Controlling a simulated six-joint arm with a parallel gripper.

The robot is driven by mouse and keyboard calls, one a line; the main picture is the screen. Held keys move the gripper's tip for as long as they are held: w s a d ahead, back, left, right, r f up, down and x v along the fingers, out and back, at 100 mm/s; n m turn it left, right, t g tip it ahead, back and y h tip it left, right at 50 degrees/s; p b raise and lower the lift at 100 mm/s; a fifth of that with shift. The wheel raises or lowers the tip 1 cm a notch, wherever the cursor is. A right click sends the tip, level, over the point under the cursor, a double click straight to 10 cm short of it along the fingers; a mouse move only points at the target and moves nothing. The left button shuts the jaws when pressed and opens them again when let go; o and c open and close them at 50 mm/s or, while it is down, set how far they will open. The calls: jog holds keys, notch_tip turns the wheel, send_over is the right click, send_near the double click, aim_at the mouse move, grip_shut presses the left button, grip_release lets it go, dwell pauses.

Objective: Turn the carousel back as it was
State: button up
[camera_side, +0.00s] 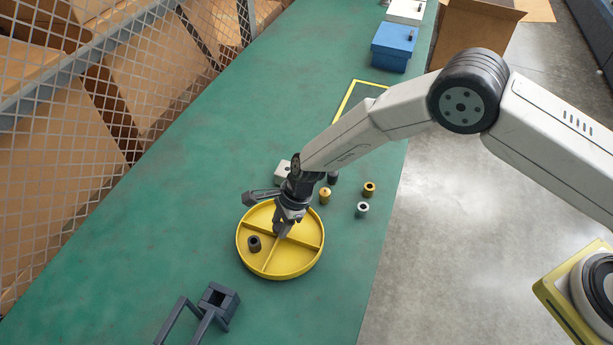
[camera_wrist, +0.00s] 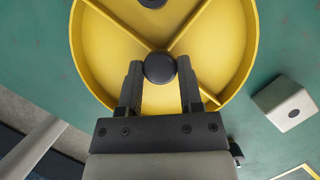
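The carousel is a round yellow tray (camera_side: 263,270) with a raised rim and crossing dividers, lying on the green table. It also fills the top of the wrist view (camera_wrist: 100,50). A dark round knob (camera_wrist: 160,68) stands at its centre, where the dividers meet. My gripper (camera_side: 283,231) points down at the tray's middle. In the wrist view its two fingers (camera_wrist: 160,75) lie on either side of the knob and appear to touch it. A dark hollow cylinder (camera_side: 254,243) stands in the left compartment. The knob is mostly hidden in the side view.
Behind the tray stand a white block (camera_side: 282,173), a brass part (camera_side: 325,195), a black-and-gold part (camera_side: 369,188) and a silver ring part (camera_side: 362,209). A dark grey fixture (camera_side: 218,302) is in front. A blue box (camera_side: 394,47) stands far back. Table left is clear.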

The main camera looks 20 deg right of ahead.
grip_shut()
dwell(1.1)
